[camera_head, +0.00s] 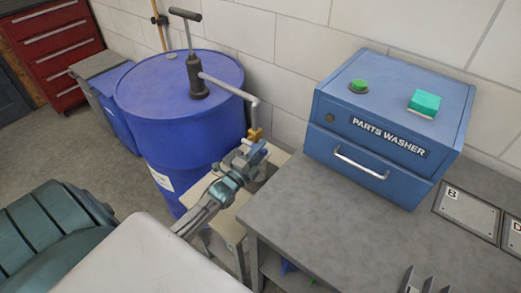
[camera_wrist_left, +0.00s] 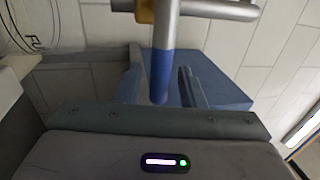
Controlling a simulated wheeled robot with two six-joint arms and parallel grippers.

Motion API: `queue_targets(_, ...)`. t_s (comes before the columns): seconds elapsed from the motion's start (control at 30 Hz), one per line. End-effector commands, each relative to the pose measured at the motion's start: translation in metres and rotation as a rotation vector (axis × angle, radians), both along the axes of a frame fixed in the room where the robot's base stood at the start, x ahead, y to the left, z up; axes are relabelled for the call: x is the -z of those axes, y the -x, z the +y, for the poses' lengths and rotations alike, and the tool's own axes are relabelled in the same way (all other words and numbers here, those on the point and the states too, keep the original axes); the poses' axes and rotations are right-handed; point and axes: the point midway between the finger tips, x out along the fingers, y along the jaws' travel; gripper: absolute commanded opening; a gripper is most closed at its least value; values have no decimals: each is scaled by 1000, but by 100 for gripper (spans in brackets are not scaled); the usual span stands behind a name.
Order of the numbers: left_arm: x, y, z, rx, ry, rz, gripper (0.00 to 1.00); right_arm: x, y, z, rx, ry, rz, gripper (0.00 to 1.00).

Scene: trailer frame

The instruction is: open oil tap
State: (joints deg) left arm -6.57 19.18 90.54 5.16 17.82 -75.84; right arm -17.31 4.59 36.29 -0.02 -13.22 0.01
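The oil tap is a small brass fitting (camera_head: 255,134) at the end of the grey pipe (camera_head: 232,88) that bends down from the hand pump (camera_head: 196,80) on the blue drum (camera_head: 180,120). My left gripper (camera_head: 257,150) is just below the tap. In the left wrist view the brass fitting (camera_wrist_left: 145,11) sits at the top edge, and a silver tube (camera_wrist_left: 163,35) with a blue lower end runs down towards my left gripper (camera_wrist_left: 162,90). The fingers look apart, with the tube's end between or in front of them; contact is unclear.
A blue parts washer (camera_head: 388,125) stands on the grey workbench (camera_head: 310,215) to the right. A light wooden stand (camera_head: 228,222) is under the tap. A tiled wall is close behind. A red tool cabinet (camera_head: 55,50) is at far left.

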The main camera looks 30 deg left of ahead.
Motion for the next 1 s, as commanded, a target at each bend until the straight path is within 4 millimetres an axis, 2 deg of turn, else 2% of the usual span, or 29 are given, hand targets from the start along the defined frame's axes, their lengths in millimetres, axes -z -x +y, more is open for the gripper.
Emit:
queue_targets(0.3, 0, -2, 0, 0, 1, 0, 36, 0, 1, 1, 0, -1, 1, 36)
queue_targets(0.5, 0, -2, 0, 0, 1, 0, 0, 0, 0, 1, 0, -1, 0, 36)
queue_targets(0.77, -1, -2, 0, 0, 7, 1, 0, -1, 0, 1, 0, -1, 0, 36)
queue_targets(1.0, -9, -5, 0, 0, 79, 6, 0, -12, 0, 1, 1, -1, -3, 36)
